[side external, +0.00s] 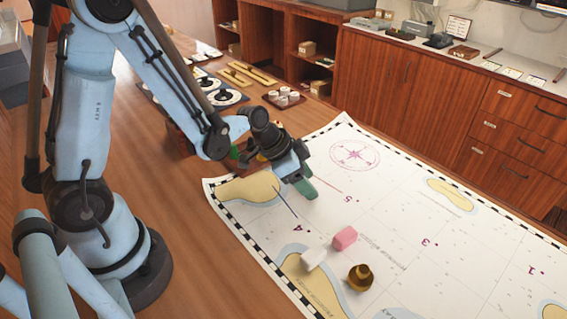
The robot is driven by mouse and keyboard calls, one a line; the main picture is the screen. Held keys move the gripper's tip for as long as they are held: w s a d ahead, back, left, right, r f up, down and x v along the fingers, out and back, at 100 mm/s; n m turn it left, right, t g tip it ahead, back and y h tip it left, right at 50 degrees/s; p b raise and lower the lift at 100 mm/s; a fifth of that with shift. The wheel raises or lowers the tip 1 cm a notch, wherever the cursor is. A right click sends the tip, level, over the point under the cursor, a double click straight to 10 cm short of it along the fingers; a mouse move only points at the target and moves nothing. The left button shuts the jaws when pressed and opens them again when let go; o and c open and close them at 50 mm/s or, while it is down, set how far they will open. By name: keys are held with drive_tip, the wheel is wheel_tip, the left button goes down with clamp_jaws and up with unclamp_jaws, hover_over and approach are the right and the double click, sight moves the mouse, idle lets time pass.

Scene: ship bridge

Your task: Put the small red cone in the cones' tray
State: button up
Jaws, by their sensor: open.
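My gripper (301,186) hangs over the near-left edge of the chart, by a tan land patch. It is open, and only its green finger end shows clearly. I cannot make out the small red cone; my arm and wrist cover part of the table. Small green (235,152) and yellow (261,157) bits show beside my wrist, too covered to tell what they are. I cannot tell for sure which thing is the cones' tray; a dark reddish shape behind my forearm is mostly hidden.
A pink block (344,238), a white block (313,259) and a brass piece (360,277) stand on the white chart (400,215). A small tray (283,105) holds several white pieces farther back. Brass instruments (248,75) lie beyond. The chart's right side is mostly clear.

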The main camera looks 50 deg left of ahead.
clamp_jaws()
idle(0.3)
drive_tip(key=shift+r, duration=0.2)
